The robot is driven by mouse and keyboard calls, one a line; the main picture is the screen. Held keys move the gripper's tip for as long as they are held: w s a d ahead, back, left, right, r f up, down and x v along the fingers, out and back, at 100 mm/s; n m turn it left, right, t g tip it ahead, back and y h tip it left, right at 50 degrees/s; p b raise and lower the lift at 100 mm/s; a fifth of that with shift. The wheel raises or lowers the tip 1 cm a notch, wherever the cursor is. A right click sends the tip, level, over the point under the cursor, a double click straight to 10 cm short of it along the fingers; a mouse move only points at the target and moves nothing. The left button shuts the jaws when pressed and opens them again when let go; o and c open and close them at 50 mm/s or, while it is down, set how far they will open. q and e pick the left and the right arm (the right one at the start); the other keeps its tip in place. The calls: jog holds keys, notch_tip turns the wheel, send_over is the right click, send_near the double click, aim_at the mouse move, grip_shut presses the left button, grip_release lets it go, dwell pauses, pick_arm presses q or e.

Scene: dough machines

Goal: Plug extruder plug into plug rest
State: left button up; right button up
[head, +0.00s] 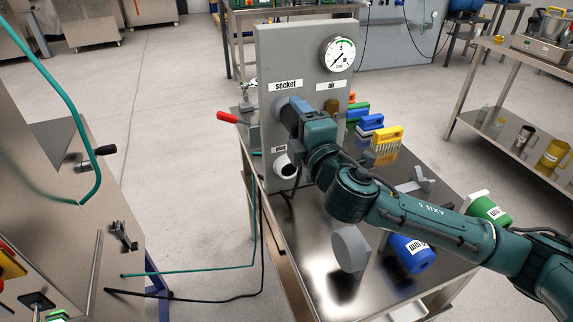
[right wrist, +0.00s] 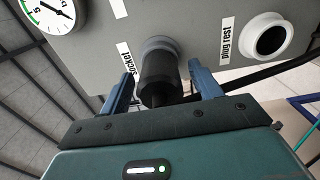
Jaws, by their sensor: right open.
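The black extruder plug (right wrist: 160,82) sits in the grey round socket (right wrist: 160,46), beside the "socket" label in the right wrist view. My right gripper (right wrist: 161,72) is open, with one blue finger on each side of the plug and visible gaps between. In the head view my right gripper (head: 287,108) is at the panel and hides the plug. The plug rest (right wrist: 271,41) is a white ring with a dark, empty-looking hole. In the head view the plug rest (head: 286,166) is below the socket. My left gripper is not in view.
The grey panel (head: 300,55) carries a gauge (head: 337,54) and stands on a steel table (head: 318,250). A black cable (right wrist: 240,88) runs from near the plug. A red-handled lever (head: 228,118), brushes (head: 386,138) and a blue container (head: 410,254) are nearby.

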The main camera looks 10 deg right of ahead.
jog(key=shift+p, duration=0.3)
dwell(0.8)
jog(key=shift+c, duration=0.5)
jog(key=c, duration=1.1)
jog(key=o, duration=0.6)
jog(key=c, duration=0.5)
jog(key=shift+s, duration=0.4)
jog(key=shift+s+d, duration=0.15)
jog(key=shift+s, duration=0.45)
jog(key=shift+s+d, duration=0.15)
jog(key=shift+s, duration=0.45)
